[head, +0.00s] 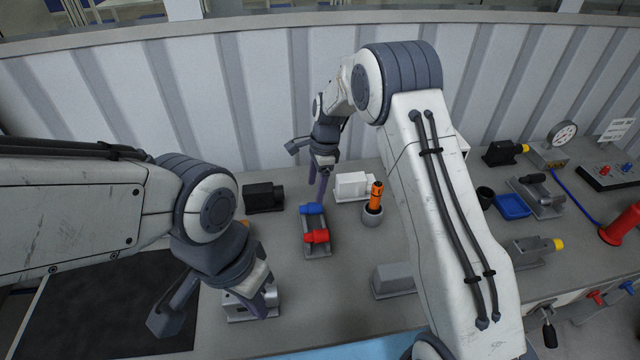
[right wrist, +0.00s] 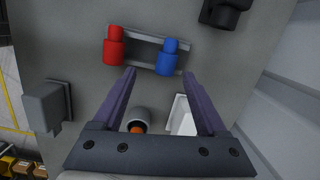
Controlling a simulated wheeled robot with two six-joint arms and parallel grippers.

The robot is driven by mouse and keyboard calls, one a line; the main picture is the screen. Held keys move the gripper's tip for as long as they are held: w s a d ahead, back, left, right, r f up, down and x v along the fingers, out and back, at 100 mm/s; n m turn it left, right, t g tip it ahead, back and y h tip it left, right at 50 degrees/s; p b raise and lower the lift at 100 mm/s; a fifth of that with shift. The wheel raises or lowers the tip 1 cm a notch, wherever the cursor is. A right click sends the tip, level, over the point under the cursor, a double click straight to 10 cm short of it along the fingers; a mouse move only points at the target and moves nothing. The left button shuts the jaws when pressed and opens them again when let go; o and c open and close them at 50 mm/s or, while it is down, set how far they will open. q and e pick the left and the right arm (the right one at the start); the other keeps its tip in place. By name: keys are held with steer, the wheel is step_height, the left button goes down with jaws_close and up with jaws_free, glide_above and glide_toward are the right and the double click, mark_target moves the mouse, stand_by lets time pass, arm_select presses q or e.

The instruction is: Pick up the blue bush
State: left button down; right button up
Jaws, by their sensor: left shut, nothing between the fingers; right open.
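The blue bush (head: 312,208) lies at the far end of a small grey holder (head: 317,252) on the bench; it also shows in the right wrist view (right wrist: 166,58). A red bush (head: 316,236) lies at the near end of the same holder. My right gripper (head: 319,192) is open and empty, just beyond the blue bush in the head view. In the right wrist view its fingers (right wrist: 159,76) are spread, with the blue bush ahead between their tips. My left gripper (head: 266,308) is shut and empty over a grey metal block (head: 238,308) at front left.
An orange-handled tool (head: 376,196) stands in a grey cup (head: 372,215), right of the holder. A white block (head: 350,186) and a black block (head: 262,197) are near the back wall. A grey block (head: 394,279) stands at front right.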

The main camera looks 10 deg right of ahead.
mark_target(316, 207)
steer(key=shift+w+d+f+m, duration=0.4)
steer(key=shift+f, duration=0.15)
steer(key=shift+w+d+f+m, duration=0.35)
steer(key=shift+d+f+m, duration=0.05)
steer(key=shift+f, duration=0.15)
steer(key=f+b, duration=0.2)
steer(key=a+f+b, duration=0.1)
steer(key=f+b, duration=0.1)
steer(key=f, duration=0.1)
steer(key=f+b, duration=0.2)
steer(key=f, duration=0.1)
steer(key=shift+a+f, duration=0.15)
steer(key=shift+f, duration=0.05)
steer(key=shift+a+f, duration=0.1)
steer(key=shift+f, duration=0.2)
jaws_close()
steer(key=shift+r, duration=0.15)
